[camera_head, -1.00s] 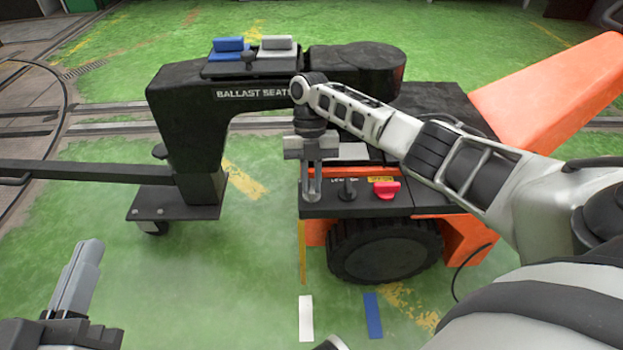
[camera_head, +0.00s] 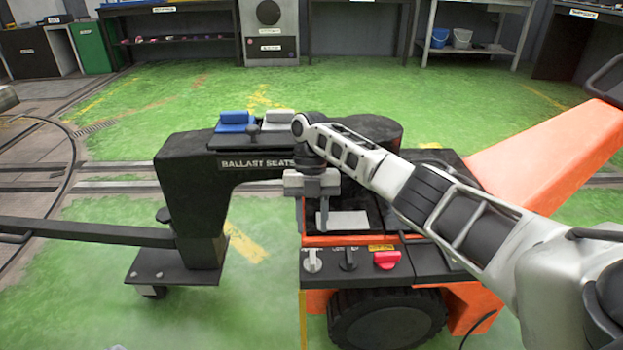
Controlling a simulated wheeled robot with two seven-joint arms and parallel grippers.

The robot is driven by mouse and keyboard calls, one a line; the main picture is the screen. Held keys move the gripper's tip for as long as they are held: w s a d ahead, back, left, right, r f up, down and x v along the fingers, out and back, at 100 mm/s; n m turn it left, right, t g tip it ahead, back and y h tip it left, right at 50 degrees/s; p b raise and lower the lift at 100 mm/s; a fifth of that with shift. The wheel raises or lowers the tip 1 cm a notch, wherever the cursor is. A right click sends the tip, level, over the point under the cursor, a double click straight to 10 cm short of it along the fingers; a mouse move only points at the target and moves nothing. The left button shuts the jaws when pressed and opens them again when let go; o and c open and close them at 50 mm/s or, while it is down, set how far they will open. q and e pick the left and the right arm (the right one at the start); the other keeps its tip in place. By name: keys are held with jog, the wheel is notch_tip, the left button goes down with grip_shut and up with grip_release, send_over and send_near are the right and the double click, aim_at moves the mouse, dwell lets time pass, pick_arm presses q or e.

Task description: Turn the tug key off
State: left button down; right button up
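The tug is the orange and black vehicle at the right. Its front panel (camera_head: 330,281) carries a light grey knob (camera_head: 312,261) at the left, a black knob (camera_head: 348,259) in the middle and a red knob (camera_head: 387,260) at the right. I cannot tell from the labels which is the key. My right gripper (camera_head: 324,228) points down just behind and above the grey knob, apart from it, in front of a pale plate (camera_head: 345,222). It is seen edge-on, so its opening is unclear.
A black stand marked "BALLAST SEATS" (camera_head: 190,200) with blue (camera_head: 235,121) and grey blocks on top stands left of the tug. The tug's orange slanted body (camera_head: 550,145) rises at the right. Benches and shelves line the back. Green floor between is clear.

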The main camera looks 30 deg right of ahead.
pick_arm(q)
jog(key=shift+a+f+y+p, duration=0.15)
jog(key=shift+f+y+p, duration=0.2)
jog(key=shift+p, duration=0.3)
pick_arm(e)
jog(key=v, duration=0.9)
pick_arm(q)
jog(key=shift+m, duration=0.3)
